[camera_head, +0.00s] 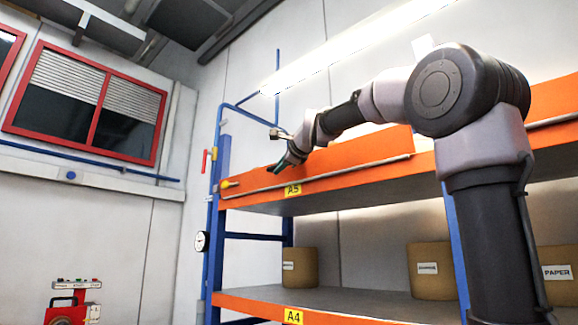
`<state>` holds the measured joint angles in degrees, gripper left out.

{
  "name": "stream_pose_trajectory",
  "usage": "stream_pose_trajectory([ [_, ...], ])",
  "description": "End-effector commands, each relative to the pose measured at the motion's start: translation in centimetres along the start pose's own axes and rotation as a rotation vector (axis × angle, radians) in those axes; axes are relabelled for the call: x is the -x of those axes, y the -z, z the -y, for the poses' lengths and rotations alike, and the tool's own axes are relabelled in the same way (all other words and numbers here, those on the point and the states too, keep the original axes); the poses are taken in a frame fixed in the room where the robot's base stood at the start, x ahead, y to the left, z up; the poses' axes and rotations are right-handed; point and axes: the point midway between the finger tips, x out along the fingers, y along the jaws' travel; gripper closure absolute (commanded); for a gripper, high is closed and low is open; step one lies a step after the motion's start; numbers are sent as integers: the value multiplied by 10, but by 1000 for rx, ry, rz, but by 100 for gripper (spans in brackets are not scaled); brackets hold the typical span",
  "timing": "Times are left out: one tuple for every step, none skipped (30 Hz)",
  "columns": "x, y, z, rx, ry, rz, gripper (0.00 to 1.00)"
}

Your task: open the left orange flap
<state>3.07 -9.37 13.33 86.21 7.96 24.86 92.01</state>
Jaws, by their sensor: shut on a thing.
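The left orange flap (350,154) is a long orange panel along the upper shelf, above the A5 label. It stands raised along the shelf front, its upper left edge beside my gripper. My gripper (274,167) is at the flap's upper left part, with its dark fingertips pointing left and down. It is shut on the flap there; the exact contact is small and partly hidden by the wrist.
Blue posts and pipes (213,240) stand at the left, with a gauge (201,242). Brown rolls (299,267) sit on the lower shelf (345,296).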

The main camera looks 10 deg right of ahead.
Motion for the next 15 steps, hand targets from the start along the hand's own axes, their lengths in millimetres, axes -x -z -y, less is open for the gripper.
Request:
stream_pose_trajectory([
  [-1, -3, -6, 39, 12, -3, 100],
  [-2, -5, -9, 63, 22, -4, 100],
  [-2, -8, -12, 98, 37, -3, 100],
  [-2, -9, -14, 125, 47, -4, 100],
  [-2, -10, -16, 152, 59, -4, 100],
  [-3, -10, -19, 186, 73, -4, 100],
  [-3, -11, -21, 213, 85, -3, 100],
  [-3, -11, -23, 239, 95, -4, 100],
  [-2, -11, -26, 275, 111, -3, 100],
  [-2, -11, -28, 300, 121, -3, 100],
  [-2, -12, -30, 327, 132, -2, 100],
  [-3, -12, -33, 363, 146, -1, 100],
  [-3, -12, -35, 388, 157, 0, 100],
  [-3, -12, -37, 413, 167, 0, 100],
  [-3, -11, -40, 449, 182, 0, 100],
])
